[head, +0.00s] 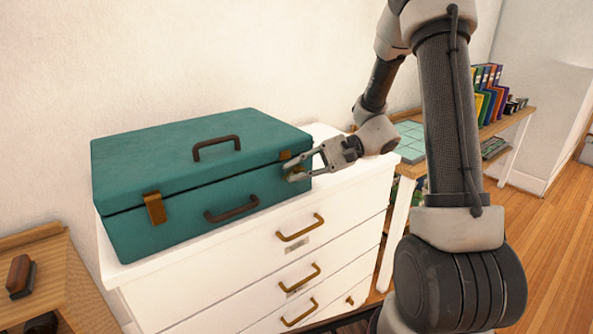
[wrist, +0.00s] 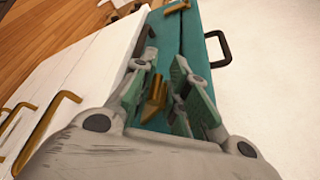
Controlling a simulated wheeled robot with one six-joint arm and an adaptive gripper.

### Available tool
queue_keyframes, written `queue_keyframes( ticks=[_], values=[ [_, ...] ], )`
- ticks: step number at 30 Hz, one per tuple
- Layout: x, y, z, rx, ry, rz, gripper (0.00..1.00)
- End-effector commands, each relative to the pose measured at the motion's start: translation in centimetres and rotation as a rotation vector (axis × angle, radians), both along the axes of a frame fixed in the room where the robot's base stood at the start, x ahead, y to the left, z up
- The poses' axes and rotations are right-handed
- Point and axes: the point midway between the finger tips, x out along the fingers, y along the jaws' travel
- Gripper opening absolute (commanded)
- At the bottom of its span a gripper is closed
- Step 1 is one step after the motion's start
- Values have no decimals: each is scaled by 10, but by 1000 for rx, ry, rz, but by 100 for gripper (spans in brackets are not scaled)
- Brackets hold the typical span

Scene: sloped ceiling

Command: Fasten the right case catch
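The teal case (head: 175,166) lies with its lid down on a white dresser. Its right catch is brass; a part of it (head: 286,155) shows at the lid's front edge, the rest partly hidden by my gripper (head: 299,170). In the wrist view the right catch (wrist: 155,96) stands between the two fingers of my gripper (wrist: 160,88), which are apart, with gaps visible beside it. I cannot tell whether a finger touches it. The left catch (head: 154,208) is a brass plate spanning the seam; it also shows at the top of the wrist view (wrist: 176,8).
The case has a dark lid handle (head: 216,147) and a front handle (head: 231,209). The white dresser (head: 250,262) has brass drawer pulls standing out below. A wooden desk (head: 505,125) with books stands at right, a wooden stand (head: 60,262) at left.

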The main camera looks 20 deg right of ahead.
Motion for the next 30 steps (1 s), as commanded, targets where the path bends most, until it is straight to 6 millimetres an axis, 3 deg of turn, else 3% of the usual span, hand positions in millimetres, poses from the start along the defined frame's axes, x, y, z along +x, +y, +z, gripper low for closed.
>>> queue_keyframes(
  ticks=[5, 15, 24, 25, 27, 30],
  values=[
    [2, 1, 2, -8, 24, 2, 0],
    [14, 5, 12, -84, 254, 2, 0],
    [14, 4, 12, -88, 266, -1, 0],
    [14, 5, 12, -88, 266, -1, 19],
    [14, 5, 12, -88, 266, -1, 32],
    [14, 5, 12, -87, 265, 0, 32]
  ],
)
